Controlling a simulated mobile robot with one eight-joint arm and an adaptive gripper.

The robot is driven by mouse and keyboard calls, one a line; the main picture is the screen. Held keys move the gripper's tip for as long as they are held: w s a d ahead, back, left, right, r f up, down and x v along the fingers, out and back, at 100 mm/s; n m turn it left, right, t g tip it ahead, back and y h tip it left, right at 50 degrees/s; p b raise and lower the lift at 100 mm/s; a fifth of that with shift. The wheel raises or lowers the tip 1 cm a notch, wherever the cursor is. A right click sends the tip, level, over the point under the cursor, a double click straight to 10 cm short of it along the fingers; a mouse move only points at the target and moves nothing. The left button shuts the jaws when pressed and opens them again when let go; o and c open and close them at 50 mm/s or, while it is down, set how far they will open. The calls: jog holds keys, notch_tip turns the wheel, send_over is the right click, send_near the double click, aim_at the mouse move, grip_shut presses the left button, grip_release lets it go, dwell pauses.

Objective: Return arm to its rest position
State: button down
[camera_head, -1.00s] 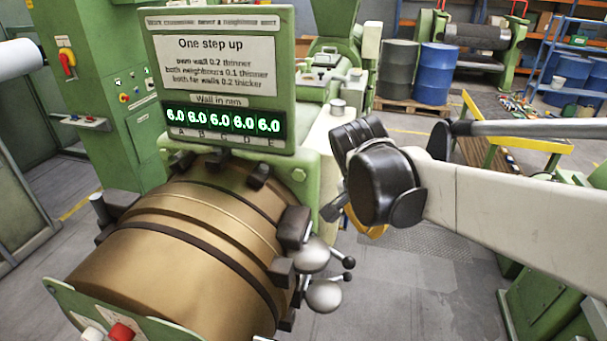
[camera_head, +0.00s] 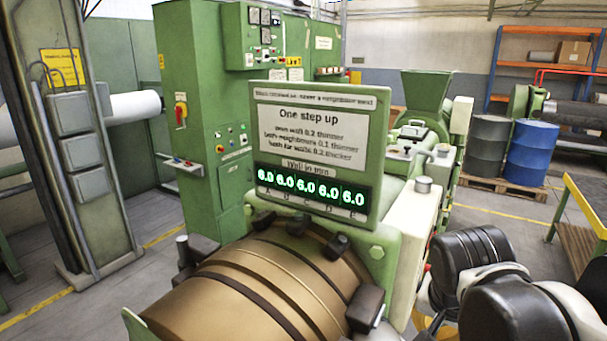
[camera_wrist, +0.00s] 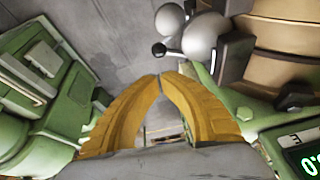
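My gripper (camera_wrist: 160,80) shows in the wrist view as two curved yellow fingers with their tips together and nothing between them. It is over the floor, apart from the brown extruder barrel (camera_wrist: 280,38) and its silver ball handles (camera_wrist: 200,32). In the head view my black and white arm (camera_head: 480,260) is folded at the lower right; only a bit of yellow shows beneath it, and the fingertips are hidden. The barrel (camera_head: 240,300) stands left of the arm, under a sign panel (camera_head: 315,145) headed "One step up". Every wall reading on the panel is 6.0.
A tall green cabinet (camera_head: 205,130) stands behind on the left. A blue drum (camera_head: 532,152) and a grey drum (camera_head: 487,145) stand on a pallet at the back right. A yellow-railed stand (camera_head: 585,215) is at the right edge. Grey floor (camera_head: 490,205) lies open between.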

jog(key=s+a+f+n+t+y, duration=0.2)
jog(key=s+a+n+t, duration=0.15)
jog(key=a+n, duration=0.3)
notch_tip(320, 180, down, 26)
jog(key=n+b, duration=0.1)
jog(key=b, duration=2.4)
jog(key=shift+d+r+b, duration=0.25)
jog(key=shift+b, duration=0.15)
jog(key=shift+s, duration=0.1)
